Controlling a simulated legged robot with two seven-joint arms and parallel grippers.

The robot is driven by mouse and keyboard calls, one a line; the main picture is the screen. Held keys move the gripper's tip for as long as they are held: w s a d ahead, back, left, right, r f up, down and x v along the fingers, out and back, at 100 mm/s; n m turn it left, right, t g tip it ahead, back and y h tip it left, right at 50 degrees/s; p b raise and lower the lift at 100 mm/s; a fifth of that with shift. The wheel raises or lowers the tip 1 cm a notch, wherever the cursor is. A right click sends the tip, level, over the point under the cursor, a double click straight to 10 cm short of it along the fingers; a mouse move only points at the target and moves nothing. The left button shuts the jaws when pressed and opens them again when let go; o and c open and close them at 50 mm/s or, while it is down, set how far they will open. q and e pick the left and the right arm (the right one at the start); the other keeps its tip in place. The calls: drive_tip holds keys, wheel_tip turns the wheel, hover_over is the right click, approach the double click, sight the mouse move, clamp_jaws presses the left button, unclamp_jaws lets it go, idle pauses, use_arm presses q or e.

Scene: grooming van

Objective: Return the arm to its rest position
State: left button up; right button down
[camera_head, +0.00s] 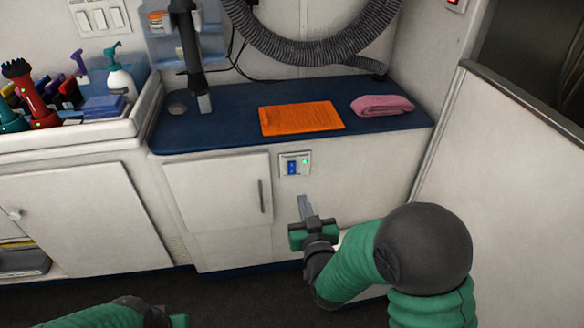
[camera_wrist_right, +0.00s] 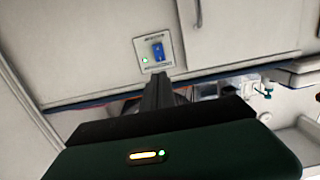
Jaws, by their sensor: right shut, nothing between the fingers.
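My right arm comes in from the lower right in the head view. Its gripper (camera_head: 304,205) is shut and empty, just below and in front of a switch panel (camera_head: 295,164) on the white cabinet front. The panel has a blue rocker and a lit green light. In the right wrist view the shut fingers (camera_wrist_right: 157,82) point toward the same panel (camera_wrist_right: 154,53); I cannot tell the exact gap. My left arm (camera_head: 110,315) shows only in part at the bottom left; its fingers are not clearly visible.
A blue counter (camera_head: 225,130) above the panel holds an orange folder (camera_head: 300,118) and a folded pink towel (camera_head: 382,105). A tray of grooming tools (camera_head: 60,135) stands at the left. A cabinet door handle (camera_head: 261,196) is left of my right gripper. A white partition (camera_head: 500,170) stands at the right.

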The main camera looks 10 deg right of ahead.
drive_tip(key=s+d+f+g, duration=0.2)
drive_tip(key=s+f+g, duration=0.1)
drive_tip(key=s+g, duration=0.3)
drive_tip(key=s+d+f+g, duration=0.2)
drive_tip(key=s+f+g, duration=0.15)
drive_tip(key=s, duration=0.55)
drive_tip(key=s+d+f+g, duration=0.3)
drive_tip(key=s+f+g, duration=0.1)
drive_tip(key=s, duration=0.3)
wheel_tip(320, 180, up, 36)
drive_tip(key=s+p, duration=0.1)
drive_tip(key=p, duration=3.5)
drive_tip(key=shift+s+r+g, duration=0.15)
drive_tip(key=shift+s+g, duration=0.2)
drive_tip(key=shift+g, duration=0.1)
